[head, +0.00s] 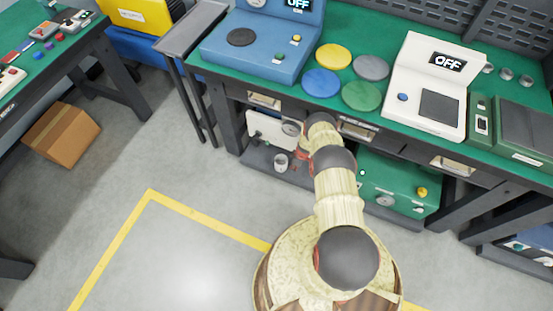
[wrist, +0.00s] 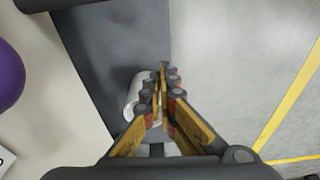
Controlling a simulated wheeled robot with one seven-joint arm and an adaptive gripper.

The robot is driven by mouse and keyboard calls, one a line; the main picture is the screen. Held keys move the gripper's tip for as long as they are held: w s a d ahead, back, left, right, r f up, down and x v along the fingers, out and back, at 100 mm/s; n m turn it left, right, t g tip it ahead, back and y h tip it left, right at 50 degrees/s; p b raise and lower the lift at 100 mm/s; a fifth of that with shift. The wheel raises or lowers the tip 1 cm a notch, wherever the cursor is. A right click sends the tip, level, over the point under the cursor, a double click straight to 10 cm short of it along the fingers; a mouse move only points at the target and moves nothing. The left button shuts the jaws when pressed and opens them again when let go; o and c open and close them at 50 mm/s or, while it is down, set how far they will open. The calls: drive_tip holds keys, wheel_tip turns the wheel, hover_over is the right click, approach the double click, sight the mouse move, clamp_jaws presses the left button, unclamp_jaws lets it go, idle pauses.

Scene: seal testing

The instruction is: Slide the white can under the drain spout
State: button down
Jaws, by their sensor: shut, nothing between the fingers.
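The white can (head: 281,162) stands on the dark low shelf under the workbench, at the front left of a white unit (head: 262,128). In the wrist view the can (wrist: 131,106) is just left of my fingers and partly hidden by them. My gripper (wrist: 163,68) is shut and empty, its fingertips close beside the can; I cannot tell whether they touch it. In the head view my arm hides most of the gripper. I cannot make out the drain spout clearly in either view.
In the wrist view a purple round part (wrist: 6,76) and pale panel lie left. A green box (head: 400,185) is right of my arm under the bench. Table legs stand left of the can. The grey floor with yellow lines (head: 205,217) is clear in front.

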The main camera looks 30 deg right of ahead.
drive_tip(key=w+a+f+b, duration=0.1)
drive_tip(key=w+a+b, duration=0.3)
drive_tip(key=w, duration=0.5)
drive_tip(key=shift+a+f+b, duration=0.3)
drive_tip(key=shift+a+b, duration=0.05)
drive_tip(key=shift+a, duration=0.85)
drive_tip(key=shift+s, duration=0.1)
